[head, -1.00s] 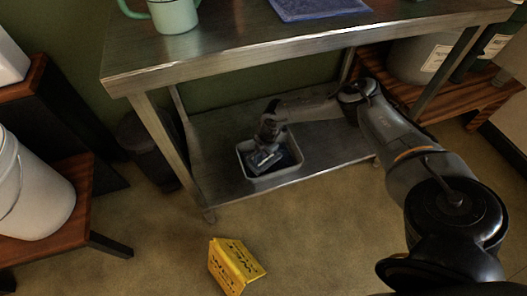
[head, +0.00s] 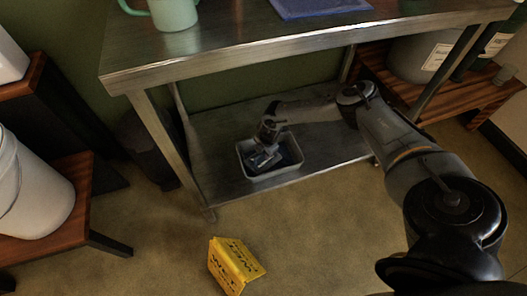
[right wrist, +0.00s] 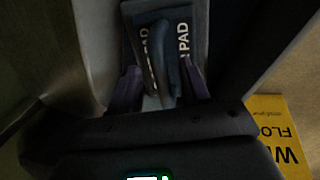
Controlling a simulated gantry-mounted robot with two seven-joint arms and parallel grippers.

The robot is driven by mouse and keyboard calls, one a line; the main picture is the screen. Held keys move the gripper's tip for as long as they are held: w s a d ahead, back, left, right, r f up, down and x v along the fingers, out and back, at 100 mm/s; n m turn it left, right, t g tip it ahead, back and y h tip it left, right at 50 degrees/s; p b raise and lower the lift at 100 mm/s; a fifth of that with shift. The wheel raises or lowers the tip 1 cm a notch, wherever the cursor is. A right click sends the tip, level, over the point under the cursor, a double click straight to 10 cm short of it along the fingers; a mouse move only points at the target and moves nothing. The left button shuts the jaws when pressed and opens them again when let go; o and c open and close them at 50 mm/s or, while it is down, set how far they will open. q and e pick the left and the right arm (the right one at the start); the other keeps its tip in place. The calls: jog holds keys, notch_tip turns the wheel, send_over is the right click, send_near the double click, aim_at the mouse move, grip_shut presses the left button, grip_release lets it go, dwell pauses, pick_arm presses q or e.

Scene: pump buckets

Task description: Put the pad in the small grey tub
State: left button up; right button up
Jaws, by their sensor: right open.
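The small grey tub (head: 298,168) stands on the lower metal shelf, and its pale walls also show in the right wrist view (right wrist: 95,45). The dark blue pad (head: 287,153) is inside the tub's walls. In the right wrist view the pad (right wrist: 186,22) shows a raised handle and white lettering reading "PAD". My right gripper (head: 262,160) reaches down into the tub from above. Its jaws are open, with one fingertip on each side of the pad's handle in the right wrist view (right wrist: 160,90). Contact with the pad is hard to tell. My left gripper is out of view.
The metal table's top (head: 235,50) overhangs the lower shelf (head: 220,185). A mint mug (head: 175,14) and a blue cloth (head: 315,8) are on top. A yellow sign (head: 235,266) lies on the floor. A white bucket (head: 35,190) stands left.

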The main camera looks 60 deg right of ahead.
jog(key=shift+r, duration=0.5)
jog(key=d+p+v, duration=0.1)
jog(key=p+v, duration=0.6)
jog(key=v, duration=0.5)
jog(key=a+f+n+t+y, duration=0.2)
jog(key=a+f+y, duration=0.1)
jog(key=a, duration=2.4)
jog(key=s+a+r+m+t+y, duration=0.1)
jog(key=s+a+r, duration=0.15)
jog(key=a, duration=0.55)
jog(key=s+a+r+m+t+y, duration=0.1)
jog(key=a+r, duration=0.3)
jog(key=a, duration=0.5)
notch_tip(320, 180, up, 5)
jog(key=s+m+h, duration=0.1)
jog(key=s+m, duration=0.2)
jog(key=m, duration=0.2)
jog(key=s+d+r+m+g+h, duration=0.1)
jog(key=s+d+m+g+h, duration=0.1)
jog(key=s+d+m, duration=0.5)
jog(key=s+d+h, duration=0.1)
jog(key=s+d, duration=0.4)
jog(key=d, duration=0.1)
jog(key=shift+d+r+m+g+p, duration=0.3)
jog(key=shift+d+m, duration=0.05)
jog(key=shift+m, duration=0.05)
